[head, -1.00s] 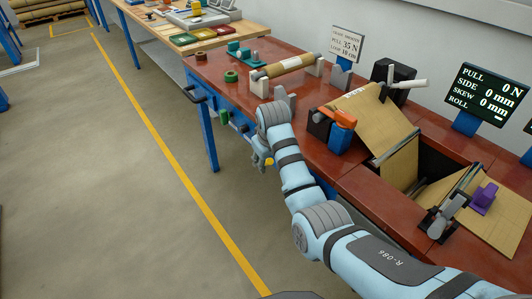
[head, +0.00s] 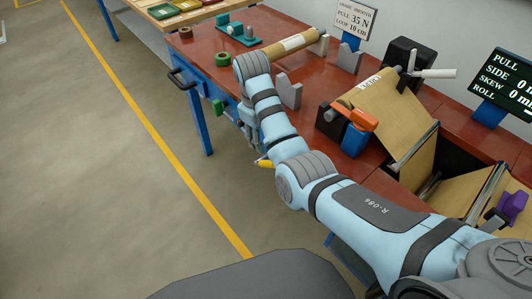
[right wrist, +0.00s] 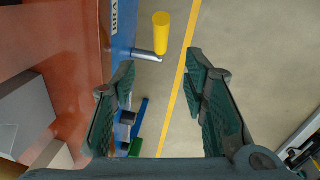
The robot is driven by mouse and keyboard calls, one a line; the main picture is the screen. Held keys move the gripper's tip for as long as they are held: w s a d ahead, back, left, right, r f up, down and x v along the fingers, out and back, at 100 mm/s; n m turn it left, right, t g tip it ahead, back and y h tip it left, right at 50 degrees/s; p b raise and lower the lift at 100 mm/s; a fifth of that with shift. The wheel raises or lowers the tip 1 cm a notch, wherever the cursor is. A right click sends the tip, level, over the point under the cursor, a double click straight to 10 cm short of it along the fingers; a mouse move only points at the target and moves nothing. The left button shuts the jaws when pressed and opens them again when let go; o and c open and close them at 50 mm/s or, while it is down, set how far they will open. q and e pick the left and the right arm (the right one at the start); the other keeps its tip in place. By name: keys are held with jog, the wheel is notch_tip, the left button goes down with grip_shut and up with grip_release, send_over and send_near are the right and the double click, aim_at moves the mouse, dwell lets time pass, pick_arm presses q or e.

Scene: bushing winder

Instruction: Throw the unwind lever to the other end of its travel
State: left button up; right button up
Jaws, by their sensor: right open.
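A lever with a yellow grip (right wrist: 161,33) on a metal rod (right wrist: 147,55) sticks out from the blue front of the bench, beside a partly cut-off label reading "BRA". In the head view the yellow grip (head: 263,162) shows small beside my right arm, below the bench top. My right gripper (right wrist: 160,68) is open and empty. In the right wrist view the grip lies beyond the fingertips, between their lines and not held. In the head view my right gripper (head: 249,127) hangs at the bench's front edge, partly hidden by its wrist. My left gripper is out of view.
The red bench top (head: 310,92) carries a paper roll (head: 292,43), grey stands and an orange-handled part (head: 355,115). A crank with a white handle (head: 435,73) is at the back. A green knob (head: 218,106) sits on the bench front. The floor in front is clear.

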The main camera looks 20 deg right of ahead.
aim_at(269, 164)
jog(key=f, duration=0.2)
jog(key=s+d+f+b, duration=0.1)
jog(key=f, duration=0.2)
jog(key=f+b, duration=0.1)
jog(key=f, duration=0.1)
jog(key=shift+s+d+f, duration=0.2)
jog(key=shift+s, duration=0.05)
jog(key=f, duration=0.2)
jog(key=w+f+b, duration=0.1)
jog(key=f, duration=0.1)
jog(key=f+b, duration=0.1)
jog(key=f, duration=0.1)
jog(key=shift+w+d+f, duration=0.1)
jog(key=shift+w+d, duration=0.1)
jog(key=shift+d, duration=0.15)
jog(key=shift+s+r, duration=0.2)
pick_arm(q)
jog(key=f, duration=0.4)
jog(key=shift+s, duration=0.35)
pick_arm(e)
grip_shut()
